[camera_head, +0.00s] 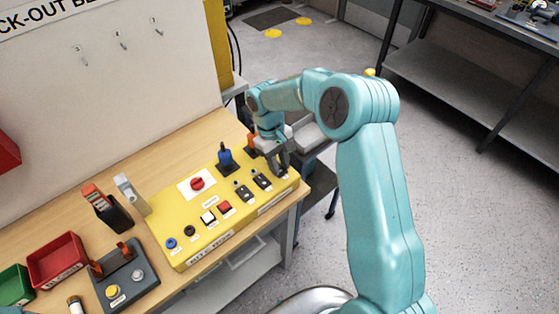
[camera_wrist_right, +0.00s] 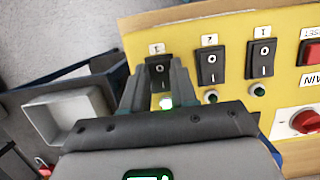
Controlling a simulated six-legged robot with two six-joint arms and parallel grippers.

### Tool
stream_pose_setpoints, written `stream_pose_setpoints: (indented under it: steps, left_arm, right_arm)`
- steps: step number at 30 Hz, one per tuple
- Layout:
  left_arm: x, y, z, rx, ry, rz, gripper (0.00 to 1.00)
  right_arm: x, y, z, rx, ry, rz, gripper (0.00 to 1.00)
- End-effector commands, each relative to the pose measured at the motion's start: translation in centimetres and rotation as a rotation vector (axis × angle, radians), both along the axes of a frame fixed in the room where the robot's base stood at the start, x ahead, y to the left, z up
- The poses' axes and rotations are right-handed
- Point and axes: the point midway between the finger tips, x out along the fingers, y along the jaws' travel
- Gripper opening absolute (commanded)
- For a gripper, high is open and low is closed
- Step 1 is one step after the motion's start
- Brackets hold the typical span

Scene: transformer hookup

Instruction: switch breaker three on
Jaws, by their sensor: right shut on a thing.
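A yellow panel box (camera_head: 185,250) sits on the wooden bench in the head view. Three black rocker breakers are in a row at its right end. In the wrist view, breaker three (camera_wrist_right: 157,70) is the leftmost, with the middle breaker (camera_wrist_right: 211,63) and another breaker (camera_wrist_right: 263,58) beside it. My right gripper (camera_wrist_right: 157,75) is shut on breaker three, one finger on each side, hiding part of the rocker. The lamp (camera_wrist_right: 166,102) by breaker three glows bright green; the other two lamps look dark. My right gripper (camera_head: 279,172) also shows over the panel's right end.
A red knob (camera_head: 197,183) and a blue-handled lever (camera_head: 225,157) stand on the panel left of the gripper. Red and green bins (camera_head: 57,260) and a grey switch unit (camera_head: 137,285) are at the lower left.

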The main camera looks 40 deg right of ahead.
Motion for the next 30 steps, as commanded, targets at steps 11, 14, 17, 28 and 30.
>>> stream_pose_setpoints:
  steps: [11,14,17,28,30]
  left_arm:
    - [0.0,0.0,0.0,0.0,0.0,0.0,0.64]
    - [0.0,0.0,0.0,0.0,0.0,0.0,0.64]
    - [0.0,0.0,-0.2,0.0,0.0,0.0,0.64]
    - [0.0,0.0,-1.2,0.0,0.0,0.0,0.64]
    - [0.0,0.0,-1.3,0.0,0.0,0.0,0.64]
  right_arm:
    - [0.0,0.0,0.1,-0.001,-0.002,0.0,0.53]
    - [0.0,0.0,0.2,-0.001,-0.002,0.0,0.53]
    - [0.3,0.0,0.8,-0.002,-0.004,0.001,0.53]
    - [2.6,0.2,9.4,-0.002,-0.008,0.0,0.53]
    - [3.0,0.2,11.2,-0.001,-0.008,0.001,0.53]
